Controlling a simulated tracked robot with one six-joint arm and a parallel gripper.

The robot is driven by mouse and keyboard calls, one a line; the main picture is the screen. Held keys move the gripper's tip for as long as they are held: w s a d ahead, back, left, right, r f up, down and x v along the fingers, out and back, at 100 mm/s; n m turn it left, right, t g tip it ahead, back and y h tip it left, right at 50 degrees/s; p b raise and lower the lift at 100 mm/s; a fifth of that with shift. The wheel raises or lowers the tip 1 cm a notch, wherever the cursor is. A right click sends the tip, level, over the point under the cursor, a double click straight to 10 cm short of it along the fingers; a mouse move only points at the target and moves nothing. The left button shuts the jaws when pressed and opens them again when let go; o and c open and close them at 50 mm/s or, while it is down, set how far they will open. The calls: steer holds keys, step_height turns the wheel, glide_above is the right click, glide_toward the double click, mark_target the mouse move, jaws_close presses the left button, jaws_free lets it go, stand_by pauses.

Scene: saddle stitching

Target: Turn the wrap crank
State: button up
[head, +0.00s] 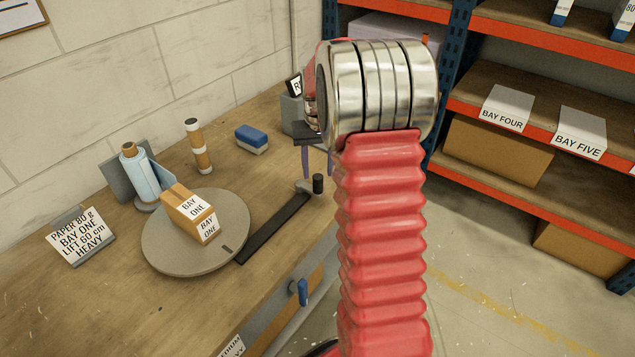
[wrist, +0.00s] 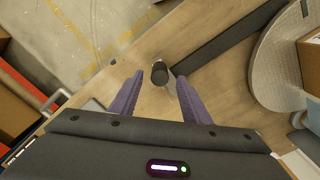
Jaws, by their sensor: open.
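The wrap crank has an upright black knob (head: 318,183) and a small grey base at the right end of a flat black bar (head: 276,228). The bar runs to the round grey turntable (head: 160,256). A brown carton labelled BAY ONE (head: 190,214) sits on the turntable. My gripper (head: 315,172) is open, its purple fingers pointing down at the crank, partly hidden by my arm. In the wrist view the knob (wrist: 159,72) shows between the two fingertips, with gaps on both sides. I cannot tell how far the fingers are above it.
A film roll (head: 140,175) on a stand, a brown-banded roll (head: 197,148), a blue block (head: 252,138) and a sign (head: 80,236) stand on the wooden bench (head: 110,315). A blue handle (head: 302,292) is at its front edge. Shelves (head: 500,165) stand at right.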

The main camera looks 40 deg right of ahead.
mark_target(318, 177)
steer(key=shift+f, duration=2.8)
jaws_close()
steer(key=shift+a, duration=0.15)
